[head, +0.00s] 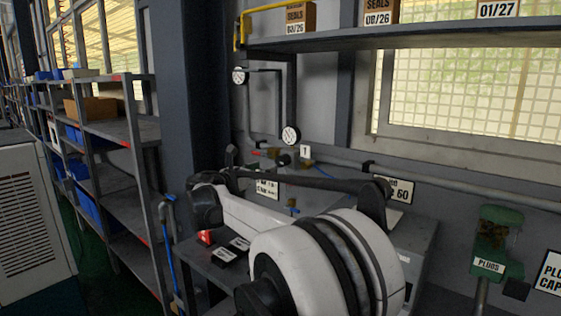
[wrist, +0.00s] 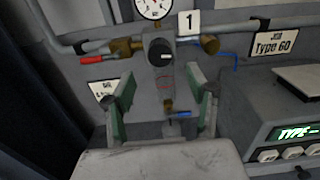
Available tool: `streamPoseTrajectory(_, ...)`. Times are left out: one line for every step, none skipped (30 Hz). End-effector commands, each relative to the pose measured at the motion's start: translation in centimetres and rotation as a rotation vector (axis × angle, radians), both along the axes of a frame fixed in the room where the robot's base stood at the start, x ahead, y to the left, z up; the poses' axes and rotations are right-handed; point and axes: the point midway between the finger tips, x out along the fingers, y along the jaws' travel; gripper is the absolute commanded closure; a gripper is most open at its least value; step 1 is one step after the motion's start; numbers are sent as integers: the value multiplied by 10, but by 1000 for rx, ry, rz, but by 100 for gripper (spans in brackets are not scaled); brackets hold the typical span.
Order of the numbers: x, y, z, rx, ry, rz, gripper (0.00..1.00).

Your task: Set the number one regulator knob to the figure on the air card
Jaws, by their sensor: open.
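The number one regulator knob (wrist: 160,52) is black and round with a pale mark, on the wall pipework in the wrist view; it also shows small in the head view (head: 283,159). A white plate marked 1 (wrist: 188,22) is at its upper right. A round gauge (wrist: 153,8) is above it, cut by the frame edge. The air card (wrist: 102,88) is partly covered by my left finger, so its figure is not readable; it shows in the head view (head: 267,188), too small to read surely. My gripper (wrist: 162,85) is open and empty, its green-padded fingers below the knob, apart from it.
A red valve handle (wrist: 92,60) is left of the knob and a blue handle (wrist: 228,57) right. Another blue handle (wrist: 181,115) is below, between my fingers. A Type 60 card (wrist: 274,40) and a box with a lit display (wrist: 293,132) are at right. A shelf (head: 420,36) overhangs.

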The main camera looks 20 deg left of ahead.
Motion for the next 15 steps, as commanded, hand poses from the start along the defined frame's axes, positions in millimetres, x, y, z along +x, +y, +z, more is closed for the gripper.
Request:
streamPoseTrajectory(10, -4, 1, 0, 0, -3, 48)
streamPoseTrajectory(15, -6, 1, 0, 0, -2, 48)
streamPoseTrajectory(23, -8, 1, 1, 0, -2, 48)
streamPoseTrajectory(28, -10, 1, 1, 1, -2, 48)
streamPoseTrajectory(33, -12, 1, 1, 1, -3, 48)
streamPoseTrajectory(40, -14, 1, 1, 1, -2, 48)
streamPoseTrajectory(46, -15, 1, 1, 1, -2, 48)
streamPoseTrajectory(51, -17, 1, 1, 1, -2, 48)
streamPoseTrajectory(57, -19, 1, 1, 1, -2, 48)
streamPoseTrajectory(62, -20, 1, 1, 1, -2, 48)
streamPoseTrajectory(66, -22, 1, 1, 1, -2, 48)
streamPoseTrajectory(71, -23, 1, 1, 1, -1, 48)
streamPoseTrajectory(75, -24, 1, 1, 1, -1, 48)
streamPoseTrajectory(78, -25, 1, 1, 1, -1, 48)
streamPoseTrajectory(82, -27, 1, 1, 1, -1, 48)
